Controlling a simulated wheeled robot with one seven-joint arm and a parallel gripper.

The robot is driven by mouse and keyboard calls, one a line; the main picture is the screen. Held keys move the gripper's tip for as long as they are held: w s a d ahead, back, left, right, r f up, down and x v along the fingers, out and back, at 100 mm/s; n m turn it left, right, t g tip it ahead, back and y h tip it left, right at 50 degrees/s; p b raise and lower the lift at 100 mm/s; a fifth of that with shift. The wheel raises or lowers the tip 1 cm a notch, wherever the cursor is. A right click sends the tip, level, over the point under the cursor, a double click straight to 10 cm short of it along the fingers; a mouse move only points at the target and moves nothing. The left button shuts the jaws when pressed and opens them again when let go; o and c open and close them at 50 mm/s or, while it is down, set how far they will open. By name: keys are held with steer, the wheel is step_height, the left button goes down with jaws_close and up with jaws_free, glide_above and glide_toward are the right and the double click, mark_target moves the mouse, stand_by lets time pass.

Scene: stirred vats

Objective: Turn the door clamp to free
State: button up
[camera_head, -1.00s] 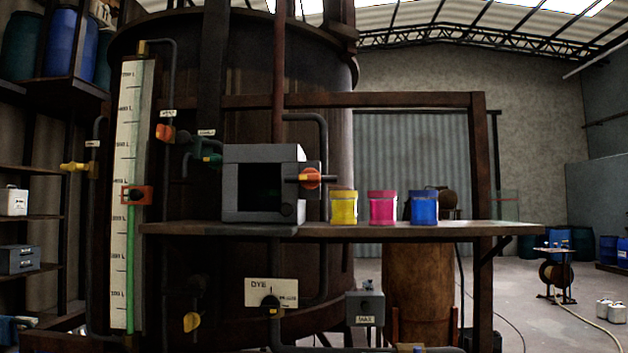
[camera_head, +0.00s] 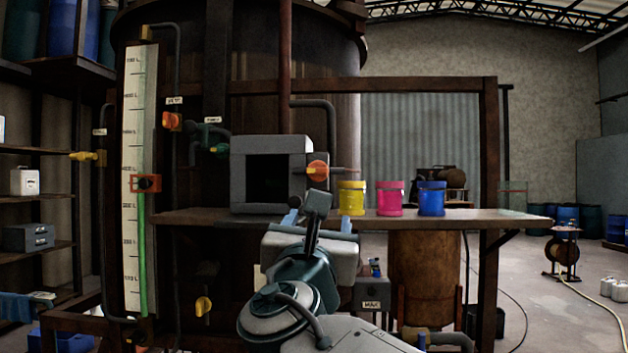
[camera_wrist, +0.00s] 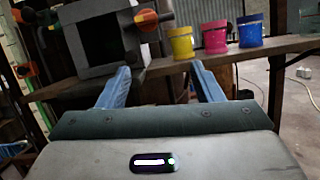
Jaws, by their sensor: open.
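The door clamp, an orange-red knob (camera_head: 317,170) with a yellow part, sits on a dark plate at the right side of a grey box (camera_head: 307,144). The box has a dark square opening and stands on a shelf. The clamp also shows in the wrist view (camera_wrist: 146,16), above and slightly left of the space between the fingers. My gripper (camera_head: 318,220) is below the clamp, close to the shelf's front edge, and touches nothing that I can see. Its two blue fingers (camera_wrist: 160,68) are spread apart and empty.
Yellow (camera_head: 351,199), pink (camera_head: 389,199) and blue (camera_head: 431,199) jars stand on the shelf (camera_head: 480,217) right of the clamp. A sight gauge (camera_head: 133,180) and valves are at the left. A large dark vat (camera_head: 270,60) stands behind. The shelf's right end is bare.

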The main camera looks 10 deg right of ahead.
mark_target(316, 171)
steer(key=shift+n+t, duration=0.6)
steer(key=shift+n, duration=0.3)
steer(key=p+x, duration=0.1)
steer(key=x, duration=0.3)
steer(key=a+r+p+x, duration=0.1)
steer(key=p+x, duration=0.1)
steer(key=x, duration=0.3)
steer(key=r+p+x, duration=0.1)
steer(key=x, duration=0.4)
steer(key=shift+s+a+r+p, duration=0.2)
steer(key=shift+s+a+p, duration=0.1)
steer(key=shift+p, duration=0.1)
steer(key=c, duration=1)
